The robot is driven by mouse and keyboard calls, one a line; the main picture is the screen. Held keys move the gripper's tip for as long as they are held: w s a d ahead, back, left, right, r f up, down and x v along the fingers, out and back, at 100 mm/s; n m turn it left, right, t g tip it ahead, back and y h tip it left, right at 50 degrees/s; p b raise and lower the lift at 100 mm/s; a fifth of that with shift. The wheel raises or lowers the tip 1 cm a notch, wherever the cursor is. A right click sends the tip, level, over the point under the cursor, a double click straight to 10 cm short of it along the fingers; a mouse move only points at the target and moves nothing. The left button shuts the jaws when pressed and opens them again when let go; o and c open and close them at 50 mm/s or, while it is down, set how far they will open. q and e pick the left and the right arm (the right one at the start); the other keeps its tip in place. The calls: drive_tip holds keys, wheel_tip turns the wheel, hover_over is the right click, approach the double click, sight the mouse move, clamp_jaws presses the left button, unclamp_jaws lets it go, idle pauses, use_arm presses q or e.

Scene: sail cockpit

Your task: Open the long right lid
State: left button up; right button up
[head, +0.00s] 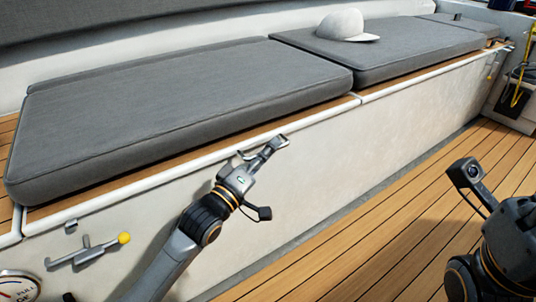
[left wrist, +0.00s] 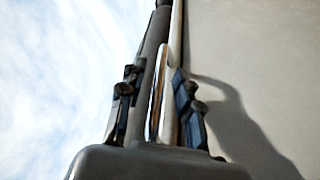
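The long lid (head: 130,183) is the near bench section, a wooden board with a white front edge, mostly hidden under a grey cushion (head: 190,100). It looks closed, lying flat on the bench. My left gripper (head: 264,147) is at the lid's front edge, right of its middle.
A second cushion with a white cap (head: 345,25) lies on the far bench section, past a seam. A lever with a yellow knob (head: 124,238) sits on the white bench front (head: 340,150) at lower left. The plank floor (head: 400,210) is clear.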

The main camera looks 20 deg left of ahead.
use_arm(q)
clamp_jaws()
drive_tip(key=shift+r, duration=0.15)
